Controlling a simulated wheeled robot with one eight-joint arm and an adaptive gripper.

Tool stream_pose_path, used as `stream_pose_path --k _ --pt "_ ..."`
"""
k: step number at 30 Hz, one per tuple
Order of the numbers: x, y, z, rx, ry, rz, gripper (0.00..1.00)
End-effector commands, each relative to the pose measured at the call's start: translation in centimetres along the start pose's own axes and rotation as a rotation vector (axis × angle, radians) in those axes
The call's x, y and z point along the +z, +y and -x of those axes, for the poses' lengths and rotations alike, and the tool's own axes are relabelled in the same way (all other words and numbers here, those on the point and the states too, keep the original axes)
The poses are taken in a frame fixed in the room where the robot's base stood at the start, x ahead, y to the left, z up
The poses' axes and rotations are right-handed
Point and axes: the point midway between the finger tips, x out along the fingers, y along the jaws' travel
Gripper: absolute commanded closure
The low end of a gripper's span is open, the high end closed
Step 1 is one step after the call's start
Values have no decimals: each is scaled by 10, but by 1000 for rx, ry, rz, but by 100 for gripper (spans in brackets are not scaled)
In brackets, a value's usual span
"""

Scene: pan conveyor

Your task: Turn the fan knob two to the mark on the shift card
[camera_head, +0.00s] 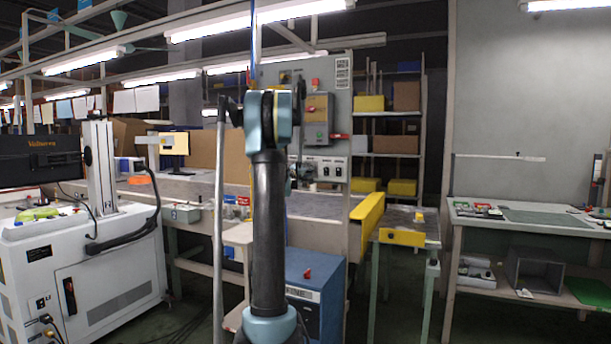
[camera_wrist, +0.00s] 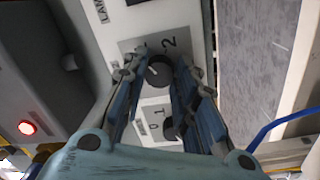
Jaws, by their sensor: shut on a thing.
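In the wrist view my gripper (camera_wrist: 160,74) has a finger on each side of a round black knob (camera_wrist: 158,72) and is shut on it. The knob has a pale pointer line and sits on a grey plate marked "2". A second black knob (camera_wrist: 169,128) is below it, on a pale plate marked "0" and "1", partly behind a finger. In the head view the white knob strip (camera_head: 325,168) is on the grey control panel, and my arm stands in front of its left part. I cannot make out which mark the shift card shows.
The grey control panel (camera_head: 338,105) carries a grey box (camera_head: 317,118) with buttons. In the wrist view a lit red lamp (camera_wrist: 27,128) is on a housing at left. A yellow-edged conveyor (camera_head: 368,207) and a blue cabinet (camera_head: 318,275) are near the panel.

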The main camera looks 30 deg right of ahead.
Motion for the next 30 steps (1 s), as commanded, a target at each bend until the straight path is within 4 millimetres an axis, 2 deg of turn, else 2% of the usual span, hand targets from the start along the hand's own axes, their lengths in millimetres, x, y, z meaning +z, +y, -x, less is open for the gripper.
stream_pose_path --k 1,2,4,17,23,30 --pt "-3 -2 1 -4 6 -1 97" --pt "-3 -2 1 -4 6 -1 69" --pt "-3 -2 1 -4 6 -2 53" --pt "-1 -1 6 -2 2 -1 53" --pt "-1 -1 33 -2 3 -1 53" --pt "-1 -2 79 -3 3 0 53"
